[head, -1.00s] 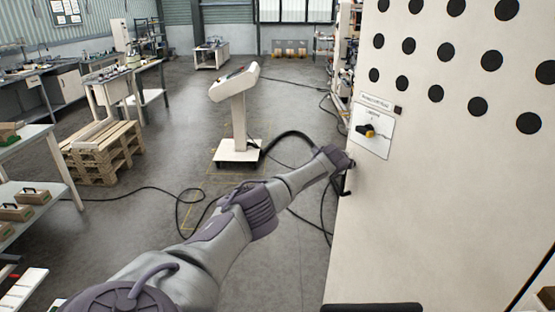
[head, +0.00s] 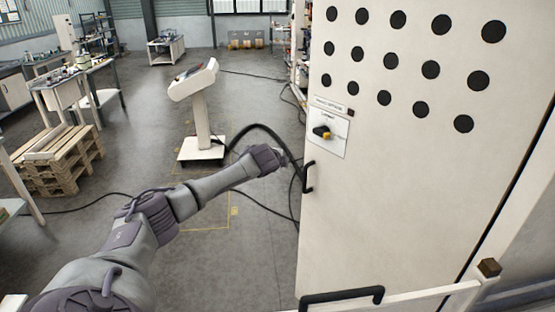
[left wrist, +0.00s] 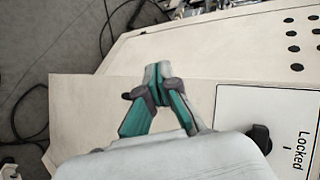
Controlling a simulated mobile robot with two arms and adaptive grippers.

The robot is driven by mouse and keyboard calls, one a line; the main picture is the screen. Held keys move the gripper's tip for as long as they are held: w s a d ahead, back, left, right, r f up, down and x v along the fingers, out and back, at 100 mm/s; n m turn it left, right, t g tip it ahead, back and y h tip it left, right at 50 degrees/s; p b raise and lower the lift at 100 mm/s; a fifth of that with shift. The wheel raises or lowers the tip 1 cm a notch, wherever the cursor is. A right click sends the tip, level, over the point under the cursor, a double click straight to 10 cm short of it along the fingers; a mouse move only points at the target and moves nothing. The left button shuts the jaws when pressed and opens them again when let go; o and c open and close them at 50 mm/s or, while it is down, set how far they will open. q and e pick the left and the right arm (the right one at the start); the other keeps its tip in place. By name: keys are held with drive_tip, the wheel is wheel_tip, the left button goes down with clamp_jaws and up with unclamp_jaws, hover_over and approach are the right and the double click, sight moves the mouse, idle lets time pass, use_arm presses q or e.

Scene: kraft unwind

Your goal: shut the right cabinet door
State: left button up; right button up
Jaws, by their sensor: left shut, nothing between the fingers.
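A cream cabinet panel (head: 400,190) with several black round holes fills the right of the head view. It carries a label plate with a black and yellow rotary switch (head: 322,132) and a black handle (head: 308,177) near its left edge. My left gripper (head: 288,160) is at that left edge, its fingertips too small to make out. In the left wrist view the gripper (left wrist: 157,80) is shut and empty over a cream surface, beside a plate marked "Locked" (left wrist: 290,125) with a black knob. I cannot tell whether it touches the panel. My right gripper is out of view.
A white bar (head: 420,296) with a black handle (head: 340,296) and a brown block (head: 488,268) crosses the bottom right. A white console (head: 200,120) stands left of the cabinet. Pallets (head: 55,165) are at left; grey floor between is open.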

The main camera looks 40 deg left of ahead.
use_arm(q)
drive_tip(key=o, duration=0.5)
drive_tip(key=d+m+b, duration=0.1)
drive_tip(key=m, duration=0.1)
drive_tip(key=d+f+m+b, duration=0.2)
drive_tip(key=m, duration=0.1)
drive_tip(key=shift+s+d+m+t, duration=0.1)
drive_tip(key=shift+s+m+t, duration=0.2)
drive_tip(key=shift+s, duration=0.05)
drive_tip(key=shift+c, duration=0.2)
drive_tip(key=m+t+b, duration=0.1)
drive_tip(key=m+b, duration=0.3)
drive_tip(key=m, duration=0.9)
approach(304, 180)
drive_tip(key=p+x, duration=0.1)
drive_tip(key=x, duration=0.7)
drive_tip(key=shift+w+f+p, duration=0.25)
drive_tip(key=shift+w+p, duration=0.05)
drive_tip(key=shift+w, duration=0.05)
drive_tip(key=shift+x, duration=1.05)
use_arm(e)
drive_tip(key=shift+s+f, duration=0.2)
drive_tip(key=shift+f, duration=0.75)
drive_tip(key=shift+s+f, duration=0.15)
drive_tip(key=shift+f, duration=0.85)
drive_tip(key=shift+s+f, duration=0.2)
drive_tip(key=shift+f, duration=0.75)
use_arm(q)
clamp_jaws()
